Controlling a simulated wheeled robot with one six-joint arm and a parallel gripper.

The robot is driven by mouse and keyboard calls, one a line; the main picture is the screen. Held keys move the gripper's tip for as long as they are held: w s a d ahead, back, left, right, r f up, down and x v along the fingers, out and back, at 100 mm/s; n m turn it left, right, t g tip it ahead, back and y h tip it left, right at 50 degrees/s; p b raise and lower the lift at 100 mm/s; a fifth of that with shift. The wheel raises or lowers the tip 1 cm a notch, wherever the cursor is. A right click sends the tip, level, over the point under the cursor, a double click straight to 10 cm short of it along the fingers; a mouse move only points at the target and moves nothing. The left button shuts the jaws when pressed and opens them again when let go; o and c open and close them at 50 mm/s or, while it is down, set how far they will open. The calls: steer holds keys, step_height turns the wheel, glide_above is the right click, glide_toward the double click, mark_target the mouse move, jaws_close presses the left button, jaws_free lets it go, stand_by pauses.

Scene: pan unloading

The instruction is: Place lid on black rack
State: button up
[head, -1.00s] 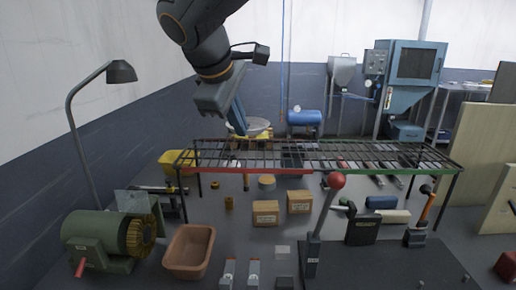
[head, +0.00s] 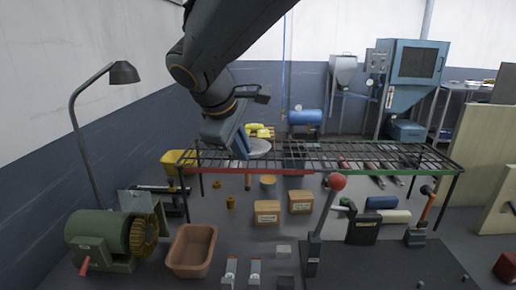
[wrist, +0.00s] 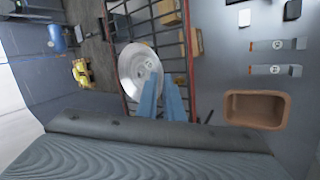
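The lid (head: 258,149) is a round silver disc at the left end of the black rack (head: 330,146), a long wire shelf on legs. It also shows in the wrist view (wrist: 132,72), covering part of the rack's wires (wrist: 177,50). My gripper (head: 244,148) is tilted down over the rack's left end, its blue fingers at the lid. In the wrist view, my gripper (wrist: 161,78) has one finger across the lid and the other by its edge. It appears shut on the lid. I cannot tell whether the lid touches the wires.
The rack's wires right of the lid are bare. Two cardboard boxes (head: 267,213) stand below it. A brown bin (head: 192,250), a green motor (head: 98,238) and a red-knobbed lever (head: 337,182) stand in front. A desk lamp (head: 123,73) rises at left.

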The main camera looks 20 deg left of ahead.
steer(key=b+v, duration=0.1)
steer(key=v, duration=1.1)
steer(key=shift+r, duration=0.15)
